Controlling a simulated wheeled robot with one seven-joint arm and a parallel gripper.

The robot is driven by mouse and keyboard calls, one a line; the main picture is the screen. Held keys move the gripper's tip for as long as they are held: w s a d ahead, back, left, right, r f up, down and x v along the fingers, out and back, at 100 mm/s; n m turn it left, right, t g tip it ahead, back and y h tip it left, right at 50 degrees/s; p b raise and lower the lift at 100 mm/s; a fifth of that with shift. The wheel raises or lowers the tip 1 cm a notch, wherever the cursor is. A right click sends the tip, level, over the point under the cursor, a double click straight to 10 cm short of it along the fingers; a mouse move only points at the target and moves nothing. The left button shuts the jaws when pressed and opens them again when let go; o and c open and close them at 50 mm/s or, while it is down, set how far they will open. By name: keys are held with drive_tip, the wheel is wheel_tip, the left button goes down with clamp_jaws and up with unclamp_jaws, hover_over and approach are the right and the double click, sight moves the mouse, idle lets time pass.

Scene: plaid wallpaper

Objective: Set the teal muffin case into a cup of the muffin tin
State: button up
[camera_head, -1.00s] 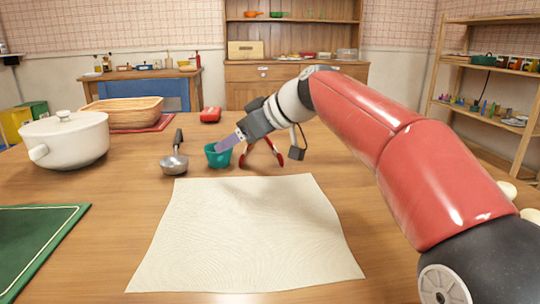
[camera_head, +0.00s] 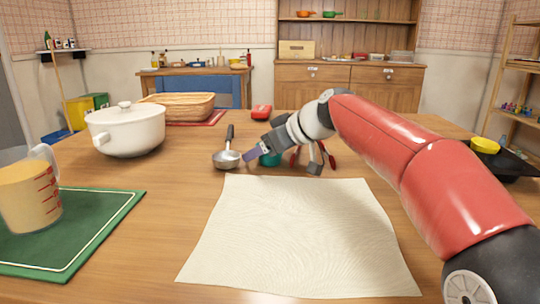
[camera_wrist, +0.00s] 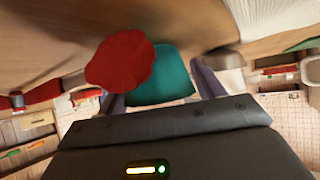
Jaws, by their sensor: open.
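The teal muffin case (camera_head: 270,160) sits on the wooden table just right of the ladle, partly hidden by my gripper. In the wrist view the teal case (camera_wrist: 165,80) shows between my two purple-grey fingers. My gripper (camera_head: 255,155) is open and low at the case, one finger on its near side. I cannot tell whether the fingers touch it.
A ladle (camera_head: 227,158) lies close left of the case. A red scalloped item (camera_wrist: 120,60) overlaps the case in the wrist view. Red-handled tools (camera_head: 327,155) are right of my gripper. A cream cloth (camera_head: 290,240), white pot (camera_head: 128,130) and measuring jug (camera_head: 28,195) are nearby.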

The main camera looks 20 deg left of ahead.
drive_tip(key=shift+c, duration=0.4)
drive_tip(key=c, duration=0.7)
drive_tip(key=shift+r, duration=0.15)
wheel_tip(320, 180, up, 20)
drive_tip(key=p, duration=0.9)
drive_tip(key=shift+d, duration=0.1)
